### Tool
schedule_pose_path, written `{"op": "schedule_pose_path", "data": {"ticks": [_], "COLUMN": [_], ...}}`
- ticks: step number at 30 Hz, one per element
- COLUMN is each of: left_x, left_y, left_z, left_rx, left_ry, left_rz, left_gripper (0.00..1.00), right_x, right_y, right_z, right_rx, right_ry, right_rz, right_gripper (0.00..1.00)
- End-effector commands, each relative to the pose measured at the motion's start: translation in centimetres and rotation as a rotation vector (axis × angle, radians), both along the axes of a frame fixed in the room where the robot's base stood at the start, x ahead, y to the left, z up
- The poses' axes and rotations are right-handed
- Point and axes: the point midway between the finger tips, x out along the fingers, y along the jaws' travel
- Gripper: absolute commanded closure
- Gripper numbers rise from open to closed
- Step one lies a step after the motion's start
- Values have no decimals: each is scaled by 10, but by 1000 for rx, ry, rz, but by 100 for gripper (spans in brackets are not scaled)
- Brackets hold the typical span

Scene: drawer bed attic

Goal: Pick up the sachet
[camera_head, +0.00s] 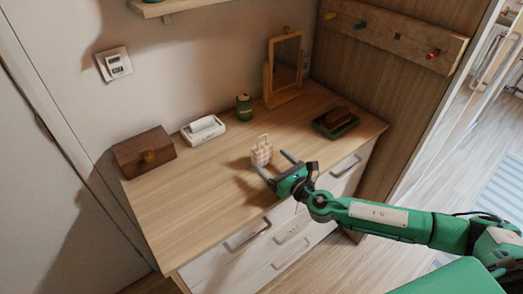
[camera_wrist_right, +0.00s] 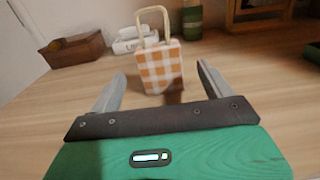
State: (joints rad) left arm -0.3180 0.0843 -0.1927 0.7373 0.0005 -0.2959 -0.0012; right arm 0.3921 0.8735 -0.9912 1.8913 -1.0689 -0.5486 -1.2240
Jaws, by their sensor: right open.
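The sachet (camera_head: 262,155) looks like a small orange-and-white checked bag with a pale loop handle. It stands upright on the wooden top of the dresser (camera_head: 200,196), near its front edge. My right gripper (camera_head: 273,163) reaches in from the right, its fingers spread and pointing at the sachet. In the right wrist view the sachet (camera_wrist_right: 160,68) stands ahead, between the directions of the two open fingers (camera_wrist_right: 162,76), with nothing held. Whether the fingertips reach past its near side is hard to tell. My left gripper is not in view.
Behind the sachet are a wooden box (camera_head: 144,153), a white tissue holder (camera_head: 203,130), a green jar (camera_head: 244,107) and a framed mirror (camera_head: 284,70). A green tray (camera_head: 335,122) with a brown item is at the right. The dresser top's front left is clear.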

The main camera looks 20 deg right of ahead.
Motion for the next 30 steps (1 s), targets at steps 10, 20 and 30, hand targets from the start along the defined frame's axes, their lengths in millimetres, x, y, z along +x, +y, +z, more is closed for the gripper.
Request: {"op": "schedule_pose_path", "data": {"ticks": [10, 20, 30], "left_x": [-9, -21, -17], "left_y": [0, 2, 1], "left_z": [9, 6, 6], "left_rx": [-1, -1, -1], "left_ry": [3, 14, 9], "left_rz": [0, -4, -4], "left_gripper": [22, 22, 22], "right_x": [29, 56, 56], "right_y": [12, 21, 21], "right_z": [5, 1, 1], "right_rx": [0, 0, 1], "right_ry": [-1, 2, 1], "right_rz": [0, 0, -1], "right_gripper": [18, 18, 50]}}
